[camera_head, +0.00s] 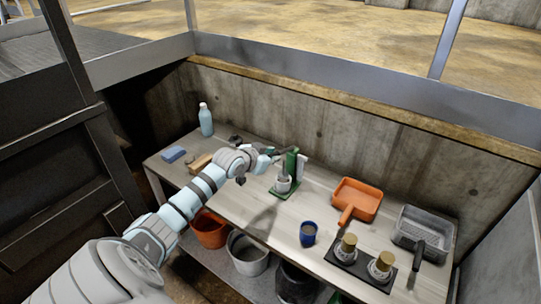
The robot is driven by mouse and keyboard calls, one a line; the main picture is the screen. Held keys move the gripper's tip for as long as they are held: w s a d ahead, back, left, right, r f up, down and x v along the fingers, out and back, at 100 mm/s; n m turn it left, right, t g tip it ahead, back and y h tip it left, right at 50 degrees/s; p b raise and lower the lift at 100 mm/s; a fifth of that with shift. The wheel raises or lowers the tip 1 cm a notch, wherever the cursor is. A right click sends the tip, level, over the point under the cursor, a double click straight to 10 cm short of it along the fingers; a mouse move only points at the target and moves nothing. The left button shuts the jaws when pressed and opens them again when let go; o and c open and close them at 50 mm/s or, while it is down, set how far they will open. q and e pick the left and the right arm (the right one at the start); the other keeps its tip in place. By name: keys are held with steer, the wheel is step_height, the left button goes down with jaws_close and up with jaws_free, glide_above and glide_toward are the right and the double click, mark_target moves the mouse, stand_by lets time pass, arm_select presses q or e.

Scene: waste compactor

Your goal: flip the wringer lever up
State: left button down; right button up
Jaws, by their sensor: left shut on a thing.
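The wringer (291,163) is a small green upright device on the workbench, with a whitish cylindrical part at its base. My left arm reaches in from the lower left. My left gripper (279,153) is at the upper left side of the wringer, shut on what looks like its lever. The lever is small and mostly hidden by the fingers, so its exact angle is hard to tell. My right gripper is not in view.
The bench holds a blue bottle (205,119), a blue sponge (173,154), a blue cup (308,233), an orange dustpan (358,197), a grey tray (424,229) and two gold-topped knobs on a black plate (361,269). Buckets (247,254) stand below. A concrete wall is behind.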

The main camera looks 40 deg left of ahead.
arm_select(q)
steer(key=c, duration=1.5)
jaws_free()
steer(key=v, duration=0.7)
steer(key=shift+s+d+r, duration=0.15)
steer(key=shift+s, duration=0.05)
steer(key=shift+w, duration=0.1)
